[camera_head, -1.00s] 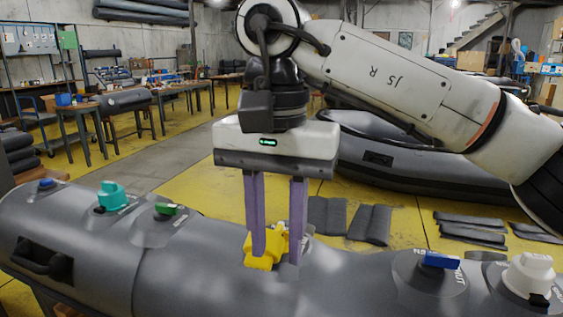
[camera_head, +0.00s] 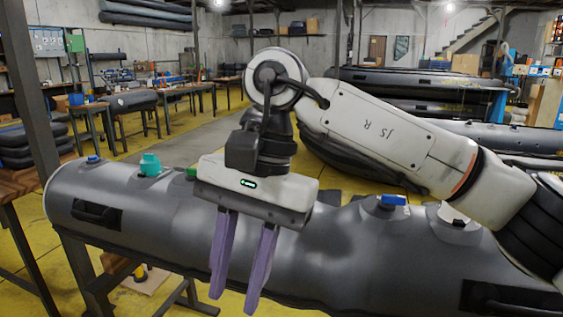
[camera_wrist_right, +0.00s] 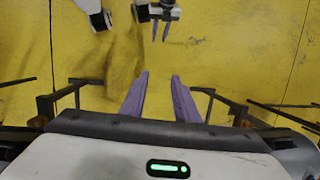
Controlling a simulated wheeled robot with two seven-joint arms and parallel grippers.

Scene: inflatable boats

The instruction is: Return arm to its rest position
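My right gripper (camera_head: 235,303) hangs in front of the grey inflatable tube (camera_head: 330,245) in the head view. Its two purple fingers are apart, with nothing between them. In the right wrist view its fingers (camera_wrist_right: 159,80) are also apart, over yellow floor. My left gripper (camera_wrist_right: 160,40) shows small at the top of the wrist view, its purple fingers slightly apart and empty; it is out of the head view. A blue valve (camera_head: 94,159), a teal valve (camera_head: 150,165), a partly hidden green one (camera_head: 191,172) and another blue one (camera_head: 393,200) sit on the tube. The yellow valve is not visible.
A white valve (camera_head: 452,213) is partly behind my right arm. A wooden bench (camera_head: 20,182) and a dark post (camera_head: 38,90) stand at the left. More grey boats (camera_head: 520,138) lie behind. Yellow floor (camera_head: 30,270) shows around the tube's stand.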

